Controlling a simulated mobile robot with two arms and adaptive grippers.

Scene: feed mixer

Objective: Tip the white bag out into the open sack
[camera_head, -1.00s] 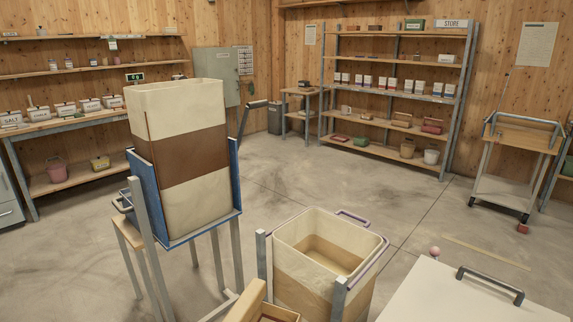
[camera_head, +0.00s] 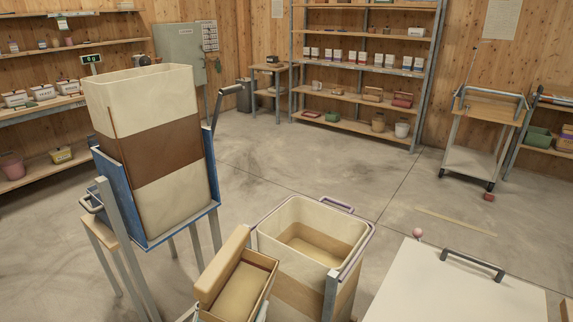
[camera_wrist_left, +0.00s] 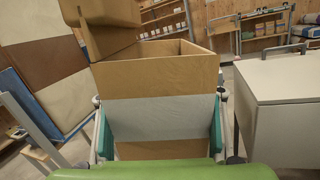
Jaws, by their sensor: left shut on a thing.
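My left gripper (camera_wrist_left: 160,122) is shut on a tan open-topped bag with a white band (camera_wrist_left: 160,116), its teal pads pressed on both sides. In the head view this bag (camera_head: 262,270) is at the bottom, left of and in front of the open sack, mouth up. A rounded tan piece (camera_head: 222,266) runs along its left edge. The open sack (camera_head: 345,250), cream and tan, hangs mouth up in a metal frame with purplish handles. I see a tan surface inside it. The held bag's level of contents is not clear. My right gripper is not in view.
A tall cream bag with a brown band (camera_head: 155,150) stands in a blue tipping stand (camera_head: 120,205) at left. A white-topped cabinet with a dark handle (camera_head: 440,285) is at right.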

